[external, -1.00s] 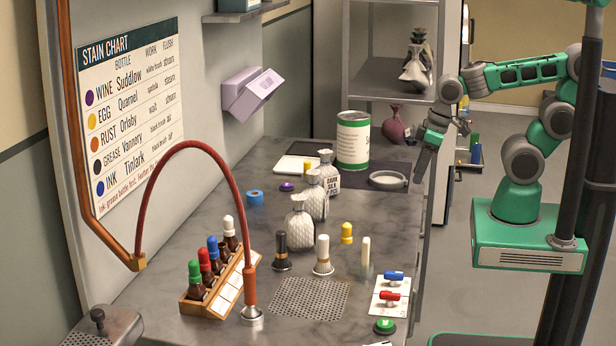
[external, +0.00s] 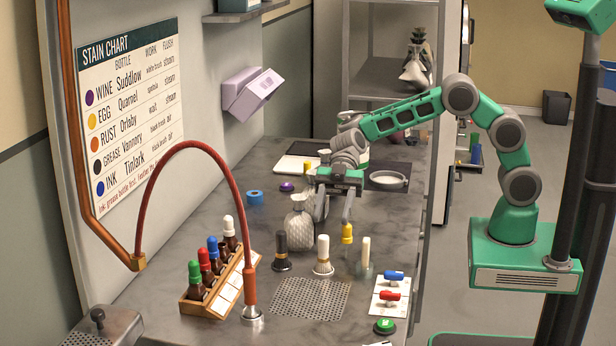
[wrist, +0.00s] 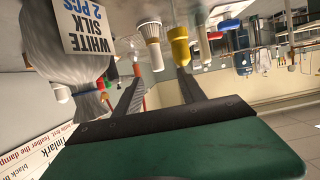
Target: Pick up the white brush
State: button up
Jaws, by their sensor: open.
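The white brush (external: 323,256) stands upright on the grey bench, handle up, just behind the perforated plate. It also shows in the wrist view (wrist: 152,42), between and beyond my fingers. My gripper (external: 334,212) is open and empty, with its fingers pointing down and forward, above and behind the brush. It is apart from the brush. In the wrist view my gripper (wrist: 159,80) has both fingers spread.
A black brush (external: 281,252) stands left of the white one, and a yellow-capped item (external: 347,233) behind right. A silver bag (external: 299,228) is close beside my left finger. A pale-handled item (external: 365,258) stands right. The perforated plate (external: 310,298) is clear.

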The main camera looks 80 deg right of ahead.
aim_at(324, 235)
jog(key=x, duration=0.5)
jog(key=shift+w+a+p, duration=0.2)
jog(key=shift+a+p, duration=0.2)
jog(key=shift+a, duration=0.05)
jog(key=shift+d, duration=0.1)
grip_shut()
dwell(0.8)
